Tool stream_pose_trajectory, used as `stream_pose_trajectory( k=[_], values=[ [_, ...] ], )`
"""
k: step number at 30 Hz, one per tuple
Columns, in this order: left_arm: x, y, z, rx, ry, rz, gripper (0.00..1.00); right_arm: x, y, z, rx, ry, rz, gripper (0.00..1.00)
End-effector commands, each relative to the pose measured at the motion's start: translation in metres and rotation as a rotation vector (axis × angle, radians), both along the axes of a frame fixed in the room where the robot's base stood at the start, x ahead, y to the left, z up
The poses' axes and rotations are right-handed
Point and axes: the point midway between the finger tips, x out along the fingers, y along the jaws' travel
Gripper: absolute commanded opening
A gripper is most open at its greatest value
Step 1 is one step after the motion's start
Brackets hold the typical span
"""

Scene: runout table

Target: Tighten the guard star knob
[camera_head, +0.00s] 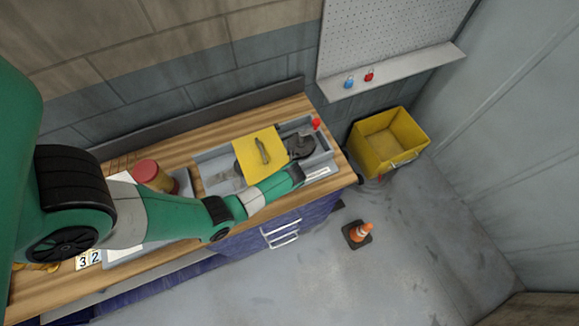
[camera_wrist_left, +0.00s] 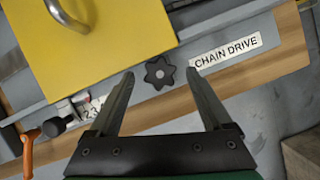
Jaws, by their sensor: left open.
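The black star knob (camera_wrist_left: 159,73) sits on the grey front edge of the chain drive housing, below the yellow guard (camera_wrist_left: 95,40) and left of the "CHAIN DRIVE" label (camera_wrist_left: 226,50). My left gripper (camera_wrist_left: 160,76) is open, with one fingertip on each side of the knob in the left wrist view. I cannot tell how far the fingers are above it, and no contact shows. In the head view the yellow guard (camera_head: 262,153) with its handle lies over the grey housing (camera_head: 212,160). My left gripper (camera_head: 297,173) hides the knob there. My right gripper is not in view.
An orange lever (camera_wrist_left: 28,152) and a dark round knob (camera_wrist_left: 53,127) are at the lower left in the wrist view.

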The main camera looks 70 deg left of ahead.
Motion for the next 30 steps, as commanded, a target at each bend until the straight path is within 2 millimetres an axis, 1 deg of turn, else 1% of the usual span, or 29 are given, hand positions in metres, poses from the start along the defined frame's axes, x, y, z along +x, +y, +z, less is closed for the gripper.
stream_pose_trajectory(
  k=[5,9,12,15,18,20,30],
  values=[
    [-0.001,-0.01,0.028,0.0,-0.003,-0.002,0.83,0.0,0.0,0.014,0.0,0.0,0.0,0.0],
    [-0.004,-0.023,0.06,0.001,-0.004,-0.002,0.83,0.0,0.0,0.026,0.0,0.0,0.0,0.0],
    [-0.006,-0.031,0.08,0.0,-0.003,-0.002,0.83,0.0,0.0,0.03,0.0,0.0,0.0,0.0],
    [-0.008,-0.038,0.095,0.001,-0.001,-0.003,0.83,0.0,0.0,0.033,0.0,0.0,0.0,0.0],
    [-0.009,-0.042,0.103,0.0,-0.001,-0.001,0.83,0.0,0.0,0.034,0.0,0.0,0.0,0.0],
    [-0.009,-0.043,0.105,0.0,-0.001,-0.001,0.83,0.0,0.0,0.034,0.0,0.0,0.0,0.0],
    [-0.01,-0.043,0.106,0.0,0.0,-0.001,0.83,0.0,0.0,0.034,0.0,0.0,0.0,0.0]
  ],
)
